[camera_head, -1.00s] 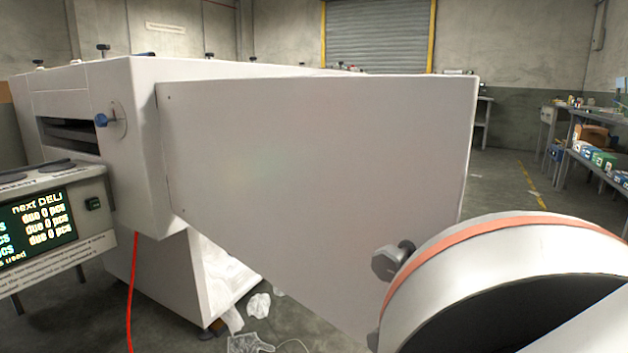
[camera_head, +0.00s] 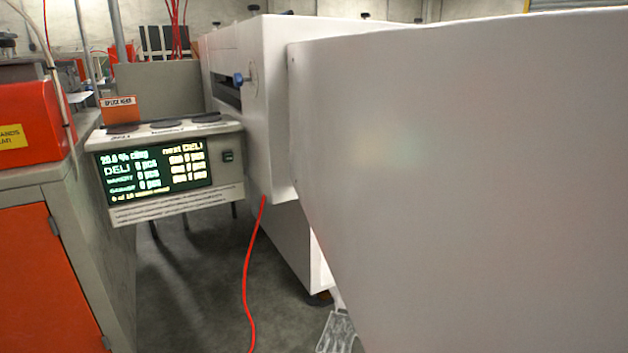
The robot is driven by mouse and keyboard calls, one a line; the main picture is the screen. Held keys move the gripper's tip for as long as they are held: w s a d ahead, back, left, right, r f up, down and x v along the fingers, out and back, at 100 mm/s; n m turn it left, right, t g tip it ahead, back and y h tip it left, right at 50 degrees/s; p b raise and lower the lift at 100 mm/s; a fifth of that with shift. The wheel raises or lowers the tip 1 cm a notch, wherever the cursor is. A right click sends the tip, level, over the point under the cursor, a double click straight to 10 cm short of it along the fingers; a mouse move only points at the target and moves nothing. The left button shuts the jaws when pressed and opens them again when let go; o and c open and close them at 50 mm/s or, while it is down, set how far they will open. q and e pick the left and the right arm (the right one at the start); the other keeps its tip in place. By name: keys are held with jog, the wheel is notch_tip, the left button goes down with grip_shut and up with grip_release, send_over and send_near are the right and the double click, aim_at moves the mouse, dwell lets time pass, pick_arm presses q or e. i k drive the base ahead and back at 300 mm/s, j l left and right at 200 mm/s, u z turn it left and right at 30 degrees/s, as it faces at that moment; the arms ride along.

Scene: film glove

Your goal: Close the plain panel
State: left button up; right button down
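The plain panel (camera_head: 450,170) is a large flat white panel that fills the right of the view. It stands swung out from the front corner of the white machine (camera_head: 270,110), joined along its left edge. Its far right edge is out of the picture. Neither of my grippers shows in this view.
A display unit (camera_head: 165,175) with a green-lit screen juts out left of the machine. A red cable (camera_head: 248,280) hangs to the floor. A grey cabinet with an orange door (camera_head: 45,285) stands at the left. Clear film (camera_head: 337,332) lies below the panel. Grey floor (camera_head: 190,290) is open between.

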aim_at(461, 186)
jog(key=k+j+u, duration=0.1)
jog(key=k, duration=0.3)
jog(key=k+j+u, duration=0.15)
jog(key=k, duration=0.3)
